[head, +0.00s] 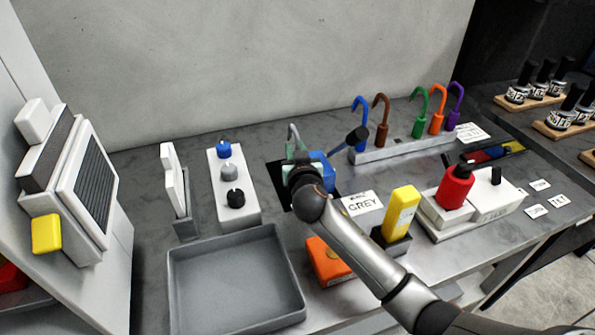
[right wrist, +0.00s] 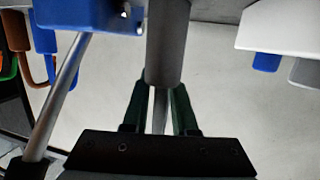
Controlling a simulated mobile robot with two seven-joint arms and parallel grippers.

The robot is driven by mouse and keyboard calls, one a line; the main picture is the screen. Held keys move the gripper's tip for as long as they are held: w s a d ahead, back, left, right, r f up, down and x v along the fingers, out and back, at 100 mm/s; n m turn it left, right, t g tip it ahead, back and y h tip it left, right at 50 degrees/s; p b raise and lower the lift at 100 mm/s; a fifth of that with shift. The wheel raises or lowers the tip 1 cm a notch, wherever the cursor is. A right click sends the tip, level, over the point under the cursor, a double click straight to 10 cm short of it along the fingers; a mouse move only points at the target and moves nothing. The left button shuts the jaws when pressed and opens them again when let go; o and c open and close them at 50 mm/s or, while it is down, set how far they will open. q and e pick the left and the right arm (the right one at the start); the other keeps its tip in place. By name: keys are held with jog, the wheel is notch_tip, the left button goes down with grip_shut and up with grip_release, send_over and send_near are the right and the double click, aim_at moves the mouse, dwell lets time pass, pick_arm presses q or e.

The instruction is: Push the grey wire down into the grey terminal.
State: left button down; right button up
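The grey wire's hooked top (head: 292,136) rises just behind my right gripper (head: 300,172) in the head view. In the right wrist view the wire's grey cylindrical body (right wrist: 167,45) stands at my right gripper's dark green fingertips (right wrist: 162,88), which appear closed on it. A blue block (head: 322,165) of the positioner sits beside the gripper, with a lever ending in a black knob (head: 357,136). The blue block also shows in the right wrist view (right wrist: 85,14). The grey terminal is hidden, so I cannot tell how deep the wire sits. My left gripper is out of view.
A rack (head: 385,148) with blue, brown, green, orange and purple wires stands behind right. A GREY card (head: 362,203) lies right of the positioner. A knob panel (head: 245,205) and a grey tray (head: 178,290) are left. A yellow bottle (head: 402,212) and orange block (head: 325,262) flank my arm.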

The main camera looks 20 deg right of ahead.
grip_shut()
dwell(0.4)
